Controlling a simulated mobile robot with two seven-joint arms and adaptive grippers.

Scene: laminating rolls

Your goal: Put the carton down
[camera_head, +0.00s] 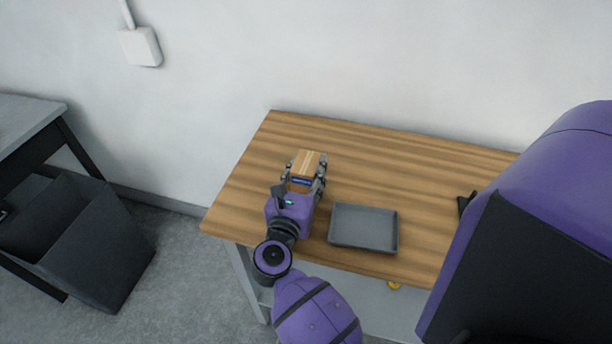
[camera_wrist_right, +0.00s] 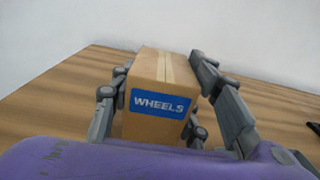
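The carton (camera_head: 308,162) is a small brown box with a tape strip along its top and a blue label. In the right wrist view the carton (camera_wrist_right: 158,127) shows "WHEELS" on its near face. My right gripper (camera_head: 305,177) has its grey fingers on both sides of the carton and is shut on it. The carton is upright over the left part of the wooden table (camera_head: 400,165). Its bottom edge is hidden, so I cannot tell whether it touches the tabletop. My left gripper is not in view.
A shallow grey tray (camera_head: 363,228) lies right of the gripper near the table's front edge. A small black object (camera_head: 465,204) is farther right, partly hidden by my purple body part. The back of the tabletop is clear. A dark bin (camera_head: 90,245) stands at left.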

